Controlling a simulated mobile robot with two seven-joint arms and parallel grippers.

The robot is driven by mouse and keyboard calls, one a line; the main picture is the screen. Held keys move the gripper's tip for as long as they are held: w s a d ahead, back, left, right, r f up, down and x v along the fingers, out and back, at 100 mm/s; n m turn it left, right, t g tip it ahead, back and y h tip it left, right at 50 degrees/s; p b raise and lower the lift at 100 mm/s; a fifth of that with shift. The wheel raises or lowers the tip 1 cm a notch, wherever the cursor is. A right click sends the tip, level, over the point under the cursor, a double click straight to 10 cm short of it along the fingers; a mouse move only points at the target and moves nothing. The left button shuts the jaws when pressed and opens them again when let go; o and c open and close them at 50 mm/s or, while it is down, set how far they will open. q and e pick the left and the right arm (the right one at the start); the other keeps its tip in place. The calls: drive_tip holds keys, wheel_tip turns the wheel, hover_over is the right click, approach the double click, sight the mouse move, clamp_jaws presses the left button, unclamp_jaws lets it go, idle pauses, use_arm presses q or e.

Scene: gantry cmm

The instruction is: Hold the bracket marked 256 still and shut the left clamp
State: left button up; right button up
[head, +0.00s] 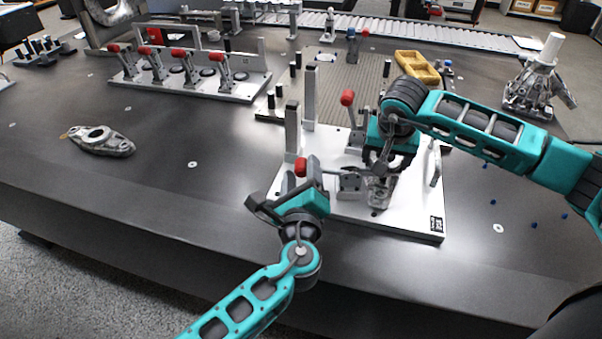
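The metal bracket (382,190) stands on the white fixture plate (410,222); no number is readable on it. My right gripper (379,168) is directly above it, with its fingertips at the bracket's top; whether they grip it is unclear. The left clamp (349,184) is just left of the bracket. Its red handle (302,167) lies out to the left, low over the plate. My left gripper (284,183) is at this handle, with its fingers spread wide. The handle's contact with the fingers is partly hidden.
Another clamp with a raised red handle (348,97) stands behind, with grey posts (292,130) at the plate's left. A rack of red-handled clamps (190,85), a loose casting (100,140) and a yellow tray (417,67) are around. The table's front left is clear.

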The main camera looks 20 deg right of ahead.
use_arm(q)
drive_tip(key=shift+v, duration=3.8)
use_arm(e)
drive_tip(key=shift+w+d+r, duration=0.2)
drive_tip(key=shift+r, duration=0.1)
use_arm(q)
drive_tip(key=shift+r, duration=0.1)
use_arm(e)
drive_tip(key=o, duration=1.1)
use_arm(q)
drive_tip(key=shift+w, duration=0.1)
use_arm(e)
drive_tip(key=o, duration=0.3)
drive_tip(key=shift+a+f, duration=0.1)
drive_tip(key=shift+f, duration=0.1)
drive_tip(key=shift+s, duration=0.1)
use_arm(q)
wheel_tip(320, 180, up, 2)
drive_tip(key=shift+r+p, duration=0.1)
drive_tip(key=shift+p, duration=1.05)
use_arm(e)
drive_tip(key=v, duration=1.3)
drive_tip(key=shift+a+f, duration=0.1)
drive_tip(key=shift+f, duration=0.05)
